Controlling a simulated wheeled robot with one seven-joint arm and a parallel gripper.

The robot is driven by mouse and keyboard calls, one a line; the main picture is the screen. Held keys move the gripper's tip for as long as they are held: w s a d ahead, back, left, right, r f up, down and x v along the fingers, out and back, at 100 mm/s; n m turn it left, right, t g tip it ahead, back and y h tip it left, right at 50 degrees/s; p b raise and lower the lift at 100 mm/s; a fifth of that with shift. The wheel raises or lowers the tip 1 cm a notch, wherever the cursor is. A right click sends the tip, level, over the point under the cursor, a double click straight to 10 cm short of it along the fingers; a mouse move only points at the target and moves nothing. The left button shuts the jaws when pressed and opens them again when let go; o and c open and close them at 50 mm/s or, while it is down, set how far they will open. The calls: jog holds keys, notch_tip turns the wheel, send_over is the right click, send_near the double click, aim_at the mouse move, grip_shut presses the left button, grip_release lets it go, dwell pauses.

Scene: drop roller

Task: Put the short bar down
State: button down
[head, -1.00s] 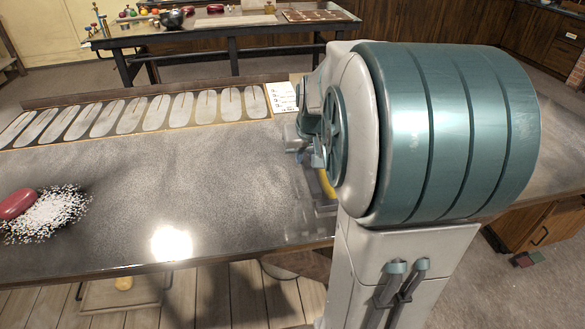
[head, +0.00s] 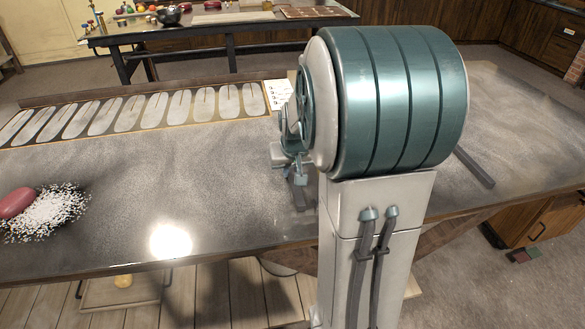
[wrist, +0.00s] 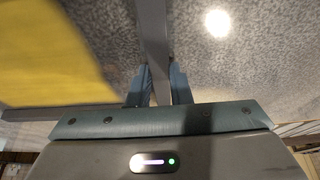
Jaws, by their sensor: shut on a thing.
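My gripper (wrist: 160,88) is shut on a grey bar (wrist: 154,40), which I take to be the short bar. In the wrist view the bar runs up from between the fingers to the top edge. In the head view my gripper (head: 299,172) is low over the grey speckled table (head: 130,185), left of my large arm joint, and the bar is partly hidden there. I cannot tell whether the bar touches the table.
Another dark bar (head: 475,168) lies on the table, right of my arm. A yellow thing (wrist: 45,55) is left of the held bar. A row of grey oval plates (head: 130,112) lines the back edge. A pink-red object (head: 16,203) and white grains (head: 48,212) lie left. The table middle is clear.

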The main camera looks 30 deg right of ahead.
jog(key=c, duration=1.3)
grip_release()
jog(key=shift+r, duration=0.25)
jog(key=v, duration=1.1)
jog(key=s+a+f+n, duration=0.1)
jog(key=s+a, duration=0.3)
jog(key=s, duration=0.1)
jog(key=s+a+f+n+g, duration=0.1)
jog(key=s+a+f, duration=0.1)
jog(key=s+a, duration=0.2)
jog(key=s+a+f+n+y, duration=0.1)
jog(key=s+a+f, duration=0.1)
jog(key=s+a, duration=0.2)
jog(key=shift+s+a+f, duration=0.1)
jog(key=shift+s+a, duration=0.05)
jog(key=shift+s, duration=0.3)
jog(key=shift+s+a+f, duration=0.1)
jog(key=shift+s+a, duration=0.1)
jog(key=shift+s, duration=0.3)
